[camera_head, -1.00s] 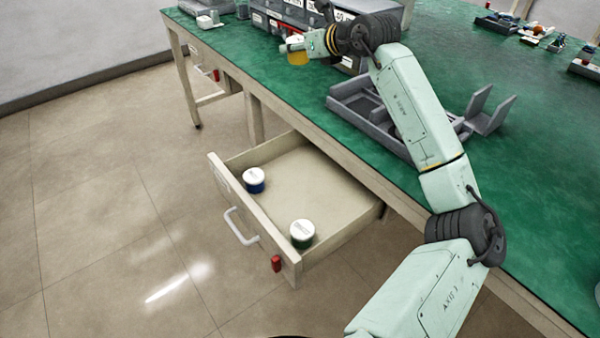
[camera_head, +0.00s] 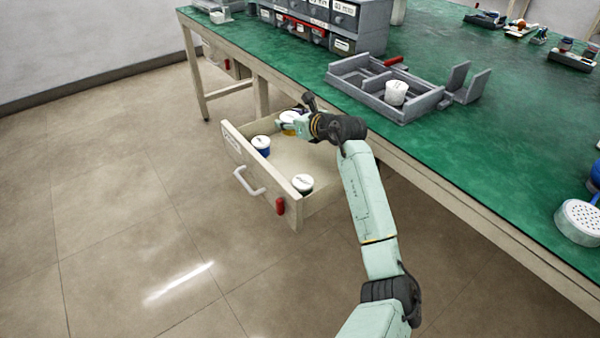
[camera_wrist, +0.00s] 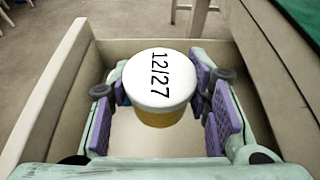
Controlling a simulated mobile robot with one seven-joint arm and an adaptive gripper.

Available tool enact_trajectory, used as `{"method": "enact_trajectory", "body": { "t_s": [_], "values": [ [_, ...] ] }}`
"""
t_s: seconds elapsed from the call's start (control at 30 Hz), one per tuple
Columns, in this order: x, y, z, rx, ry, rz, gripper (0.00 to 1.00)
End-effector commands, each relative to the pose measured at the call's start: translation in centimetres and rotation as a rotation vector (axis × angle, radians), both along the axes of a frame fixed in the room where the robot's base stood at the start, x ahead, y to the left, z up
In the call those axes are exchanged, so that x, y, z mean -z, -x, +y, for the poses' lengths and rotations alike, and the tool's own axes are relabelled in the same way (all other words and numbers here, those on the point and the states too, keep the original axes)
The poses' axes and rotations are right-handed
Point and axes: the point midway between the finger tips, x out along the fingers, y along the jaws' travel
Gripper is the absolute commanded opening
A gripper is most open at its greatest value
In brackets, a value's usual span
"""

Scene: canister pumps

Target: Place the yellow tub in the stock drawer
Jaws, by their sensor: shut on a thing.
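The yellow tub (camera_wrist: 160,88) has a white lid marked 12/27 and sits between my purple-padded fingers in the wrist view. In the head view the tub (camera_head: 289,119) shows only in part beside my gripper (camera_head: 294,124). My gripper is shut on it, inside the outline of the open stock drawer (camera_head: 238,155). The drawer's walls rise on both sides of the gripper in the wrist view. I cannot tell whether the tub touches the drawer floor.
A blue tub (camera_head: 261,145) and a green tub (camera_head: 302,184), both white-lidded, stand in the drawer near its front. The green bench top (camera_head: 460,130) overhangs the drawer's back. A grey tray (camera_head: 375,98) holding a white tub (camera_head: 396,92) is on the bench.

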Motion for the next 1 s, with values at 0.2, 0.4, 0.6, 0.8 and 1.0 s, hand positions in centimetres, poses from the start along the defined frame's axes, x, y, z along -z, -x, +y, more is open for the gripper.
{"method": "enact_trajectory", "body": {
  "t_s": [0.2,0.4,0.6,0.8,1.0],
  "values": [
    [3.7,0.0,0.1,0.001,-0.003,0.005,0.14],
    [6.3,0.0,0.1,-0.001,-0.001,0.001,0.14],
    [8.2,0.1,0.2,-0.001,-0.002,0.002,0.14],
    [10.4,0.0,0.1,-0.001,0.0,0.0,0.14],
    [10.4,0.0,0.1,-0.001,0.0,-0.001,0.14]
  ]
}}
